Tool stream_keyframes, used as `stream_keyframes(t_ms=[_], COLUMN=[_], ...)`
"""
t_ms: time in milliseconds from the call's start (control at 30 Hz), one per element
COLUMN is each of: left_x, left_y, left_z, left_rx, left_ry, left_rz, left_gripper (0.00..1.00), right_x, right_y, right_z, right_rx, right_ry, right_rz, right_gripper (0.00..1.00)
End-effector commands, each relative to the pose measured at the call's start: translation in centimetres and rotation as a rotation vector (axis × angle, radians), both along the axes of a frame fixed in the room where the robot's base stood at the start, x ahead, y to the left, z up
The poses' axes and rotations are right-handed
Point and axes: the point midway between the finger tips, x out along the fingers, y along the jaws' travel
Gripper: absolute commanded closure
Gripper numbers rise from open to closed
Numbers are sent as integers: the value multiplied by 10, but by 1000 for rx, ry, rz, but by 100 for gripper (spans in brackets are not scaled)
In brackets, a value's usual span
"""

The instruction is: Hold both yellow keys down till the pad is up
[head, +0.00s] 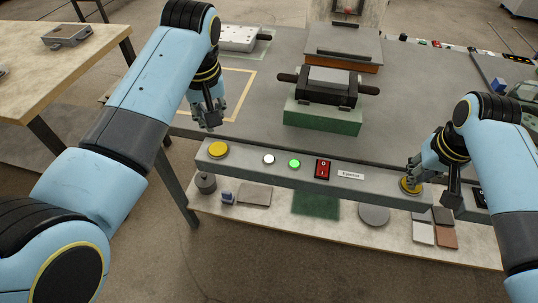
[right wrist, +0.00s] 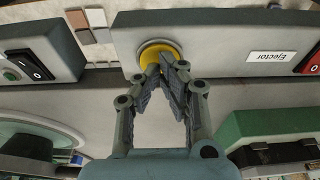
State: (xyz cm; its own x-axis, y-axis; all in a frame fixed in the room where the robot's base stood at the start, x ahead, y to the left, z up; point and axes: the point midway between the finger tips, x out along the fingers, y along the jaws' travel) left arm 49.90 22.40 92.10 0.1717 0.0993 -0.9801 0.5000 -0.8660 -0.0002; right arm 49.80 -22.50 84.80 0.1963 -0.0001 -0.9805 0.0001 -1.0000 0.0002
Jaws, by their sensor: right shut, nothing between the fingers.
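The left yellow key (head: 218,149) sits uncovered at the left end of the grey control bar. My left gripper (head: 210,120) hangs above the table, behind and apart from that key; its finger gap is unclear. The right yellow key (head: 412,189) is near the bar's right end, partly covered by my right gripper (head: 411,180). In the right wrist view, the shut, empty fingertips (right wrist: 167,65) overlap the yellow key (right wrist: 150,56); I cannot tell how far it is pressed. A black-framed device with a grey top (head: 328,80) sits on a green block; I cannot tell whether this is the pad.
Between the keys on the bar are a white button (head: 269,159), a lit green button (head: 294,163), a red switch (head: 323,169) and an "Ejector" label (head: 351,175). The green block (head: 321,116) stands behind them. A lower shelf (head: 275,217) holds loose items.

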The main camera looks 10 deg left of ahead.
Motion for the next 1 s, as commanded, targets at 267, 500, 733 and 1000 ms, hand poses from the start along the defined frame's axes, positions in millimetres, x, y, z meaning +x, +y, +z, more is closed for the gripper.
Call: stream_keyframes(t_ms=[267, 500, 733, 1000], left_x=[1, 1, 1, 1], left_y=[0, 0, 0, 0], left_z=[30, 51, 71, 76], left_rx=[0, 1, 1, 1], left_ry=[-2, -3, -3, -3], left_rz=[0, 0, 0, 0], left_gripper=[100, 100, 100, 100], right_x=[0, 1, 0, 0], right_y=[0, 0, 0, 0], right_z=[25, 43, 60, 63], right_rx=[0, 0, 0, 0], right_ry=[-1, -2, -1, -1], right_rz=[0, 0, 0, 0], right_gripper=[100, 100, 100, 100])
